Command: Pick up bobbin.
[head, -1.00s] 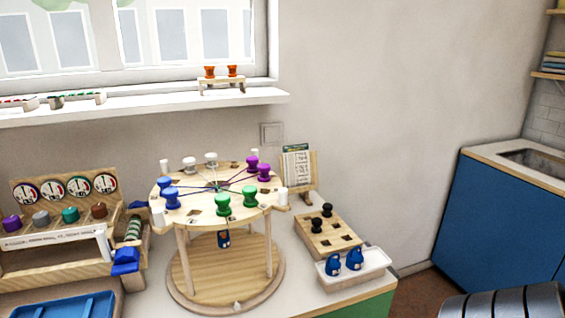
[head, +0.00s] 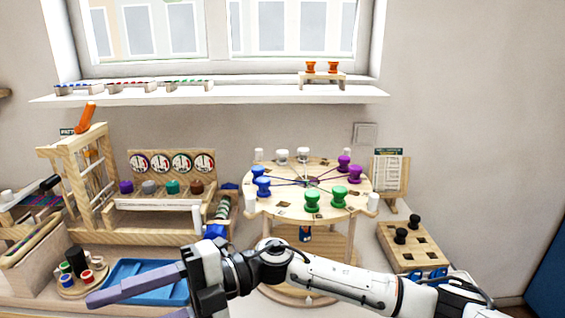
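Several bobbins sit on the round wooden braiding stand (head: 283,208): blue bobbins (head: 262,187), green bobbins (head: 312,201), purple bobbins (head: 354,174) and white bobbins (head: 303,155). Other spools in purple, grey, teal and brown (head: 196,187) stand in a row on the wooden rack (head: 150,221) to the left. Which bobbin the task means cannot be told. My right gripper (head: 130,306) is over the blue tray at lower left, fingers apart and nothing seen between them. Its lower finger is partly cut off by the picture edge. My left gripper is not in view.
A blue tray (head: 124,268) lies beneath my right gripper. A round holder with small coloured spools (head: 86,276) stands left of it. A wooden frame (head: 75,170) stands behind. A block with black pegs (head: 398,258) is at right, partly behind my arm.

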